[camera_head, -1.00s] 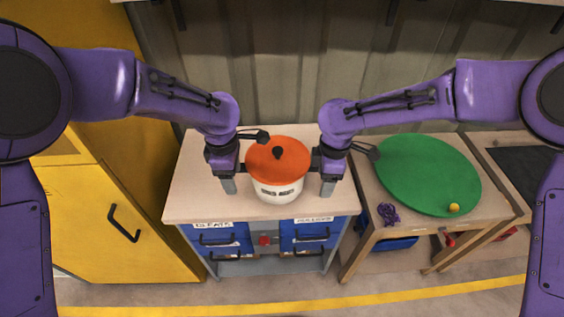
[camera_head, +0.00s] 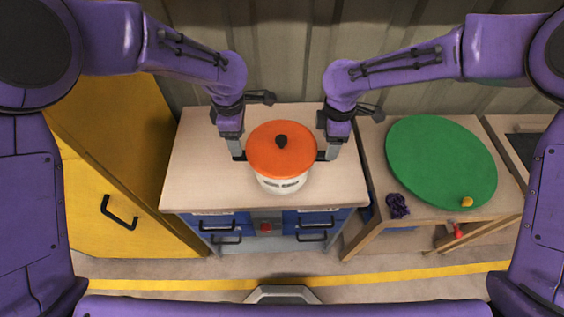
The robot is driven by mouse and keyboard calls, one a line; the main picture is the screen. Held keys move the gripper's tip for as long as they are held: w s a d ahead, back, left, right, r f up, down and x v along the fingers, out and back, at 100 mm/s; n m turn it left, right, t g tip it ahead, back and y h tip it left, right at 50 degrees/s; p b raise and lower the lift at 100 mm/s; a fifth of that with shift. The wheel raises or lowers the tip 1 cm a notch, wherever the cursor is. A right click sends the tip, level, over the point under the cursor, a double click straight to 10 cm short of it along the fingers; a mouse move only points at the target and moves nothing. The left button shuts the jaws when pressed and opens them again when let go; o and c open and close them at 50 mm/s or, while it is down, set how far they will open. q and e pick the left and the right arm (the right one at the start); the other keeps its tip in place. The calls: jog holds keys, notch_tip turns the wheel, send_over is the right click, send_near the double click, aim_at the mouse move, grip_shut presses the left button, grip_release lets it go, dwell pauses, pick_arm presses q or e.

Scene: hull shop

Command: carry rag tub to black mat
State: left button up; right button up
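The rag tub (camera_head: 283,184) is a white pot with an orange lid, a black knob and a dark handle on each side. It is upright at the middle of the wooden bench top; it looks slightly raised, but its underside is hidden. My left gripper (camera_head: 238,153) is at its left handle and my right gripper (camera_head: 329,153) at its right handle. Both seem shut on the handles, though the lid and fingers hide part of the grip. A dark patch, probably the black mat (camera_head: 527,147), shows partly at the far right, cut by my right arm.
The tub's bench (camera_head: 200,185) is otherwise clear. A table to the right holds a large green disc (camera_head: 440,160), a purple cord bundle (camera_head: 397,206) and a small yellow ball (camera_head: 467,202). A yellow cabinet (camera_head: 115,190) stands left. A corrugated wall is behind.

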pick_arm(q)
notch_tip(320, 180, down, 8)
jog(key=shift+a+f, duration=0.1)
jog(key=shift+a, duration=0.05)
pick_arm(e)
notch_tip(320, 180, down, 8)
jog(key=shift+a, duration=0.15)
pick_arm(q)
grip_shut()
pick_arm(e)
grip_shut()
jog(key=shift+r, duration=0.1)
dwell(0.6)
